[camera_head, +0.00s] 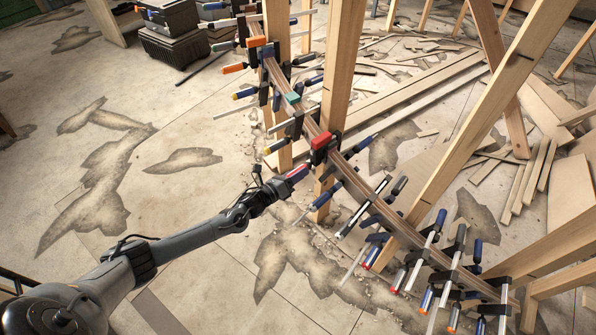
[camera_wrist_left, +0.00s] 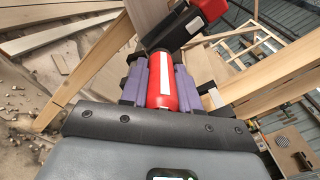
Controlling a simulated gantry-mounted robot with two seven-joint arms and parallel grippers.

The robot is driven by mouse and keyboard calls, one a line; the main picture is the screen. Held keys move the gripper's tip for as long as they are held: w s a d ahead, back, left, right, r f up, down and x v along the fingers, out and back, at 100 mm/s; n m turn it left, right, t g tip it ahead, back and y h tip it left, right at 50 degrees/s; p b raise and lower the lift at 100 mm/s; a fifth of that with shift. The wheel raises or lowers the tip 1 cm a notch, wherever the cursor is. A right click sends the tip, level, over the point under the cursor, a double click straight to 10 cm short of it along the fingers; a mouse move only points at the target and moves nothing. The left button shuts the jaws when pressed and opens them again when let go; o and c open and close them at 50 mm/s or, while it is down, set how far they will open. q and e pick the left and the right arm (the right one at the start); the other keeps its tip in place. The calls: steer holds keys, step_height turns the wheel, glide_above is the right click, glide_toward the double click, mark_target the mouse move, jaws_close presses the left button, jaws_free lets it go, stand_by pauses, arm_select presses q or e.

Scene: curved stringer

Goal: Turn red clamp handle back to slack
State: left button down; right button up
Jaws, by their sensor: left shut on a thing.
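The red clamp handle (camera_wrist_left: 162,88) has a white stripe and sits between the purple-padded fingers of my left gripper (camera_wrist_left: 161,85) in the left wrist view. The gripper is shut on it. In the head view my left gripper (camera_head: 277,187) reaches the handle (camera_head: 298,172) from the lower left. The handle belongs to a clamp with a red head (camera_head: 322,141) on the curved stringer (camera_head: 355,190); the red head also shows at the top of the left wrist view (camera_wrist_left: 210,8). The gripper hides part of the handle. My right gripper is not in view.
Many other clamps line the stringer on both sides, some with orange handles (camera_head: 234,68) and blue handles (camera_head: 441,217). Wooden posts (camera_head: 339,70) stand close behind the handle. Black cases (camera_head: 175,45) stand at the back left. The floor left of the stringer is mostly clear.

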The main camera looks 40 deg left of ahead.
arm_select(q)
steer(key=n+p, duration=0.2)
steer(key=n, duration=0.4)
steer(key=shift+r+n, duration=0.1)
steer(key=shift+n, duration=0.2)
steer(key=n+p, duration=0.1)
steer(key=n, duration=0.5)
steer(key=shift+r, duration=0.15)
steer(key=n+p, duration=0.1)
steer(key=n, duration=0.5)
steer(key=shift+n+p, duration=0.3)
steer(key=shift+n, duration=0.1)
steer(key=n, duration=0.3)
steer(key=shift+r+p, duration=0.1)
steer(key=shift+p, duration=0.2)
steer(key=shift+n, duration=1.6)
steer(key=c, duration=0.8)
jaws_free()
steer(key=shift+a, duration=0.1)
